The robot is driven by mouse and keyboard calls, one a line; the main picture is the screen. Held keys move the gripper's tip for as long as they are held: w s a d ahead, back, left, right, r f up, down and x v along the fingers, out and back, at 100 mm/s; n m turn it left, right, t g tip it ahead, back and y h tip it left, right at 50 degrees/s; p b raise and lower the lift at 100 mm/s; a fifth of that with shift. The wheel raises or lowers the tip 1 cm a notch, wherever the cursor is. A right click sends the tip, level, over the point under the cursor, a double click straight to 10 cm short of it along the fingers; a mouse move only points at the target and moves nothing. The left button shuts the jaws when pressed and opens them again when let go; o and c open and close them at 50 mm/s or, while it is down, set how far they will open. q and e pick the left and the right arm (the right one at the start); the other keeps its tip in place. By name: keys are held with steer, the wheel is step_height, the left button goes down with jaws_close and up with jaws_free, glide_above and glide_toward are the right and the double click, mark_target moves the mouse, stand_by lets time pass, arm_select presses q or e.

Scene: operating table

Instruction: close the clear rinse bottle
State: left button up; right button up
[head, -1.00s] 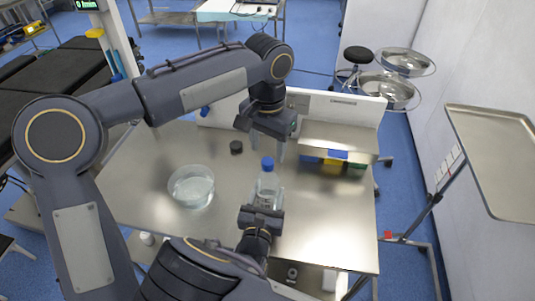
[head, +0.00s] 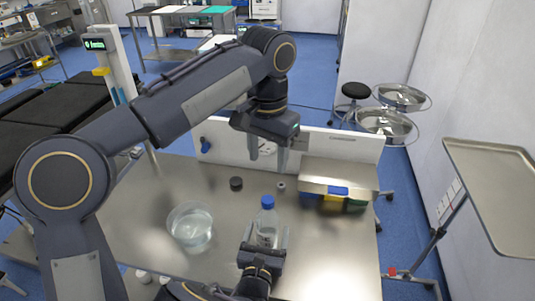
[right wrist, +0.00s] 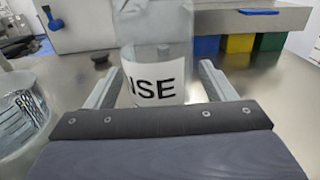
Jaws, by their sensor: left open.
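The clear rinse bottle (head: 266,233) stands upright on the steel table with a blue cap (head: 267,202) on its top. How tightly the cap sits cannot be told. The right wrist view shows the bottle's white label (right wrist: 157,84) with the letters "ISE"; its top is out of that frame. My right gripper (head: 267,234) is low at the bottle, open, one finger on each side, with small gaps. The right wrist view shows these fingers (right wrist: 160,75) too. My left gripper (head: 269,158) is open and empty, pointing down, above and beyond the cap.
A clear bowl of liquid (head: 190,227) stands left of the bottle. A dark round piece (head: 236,184) and a small grey piece (head: 281,186) lie behind. Blue, yellow and green bins (head: 333,201) sit under a steel shelf at right. The table right of the bottle is clear.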

steer(key=shift+s+a+b, duration=0.25)
steer(key=shift+s, duration=1.05)
steer(key=shift+s+a+b, duration=0.25)
steer(key=shift+s, duration=1)
steer(key=shift+s+a+b, duration=0.25)
steer(key=shift+s, duration=1.05)
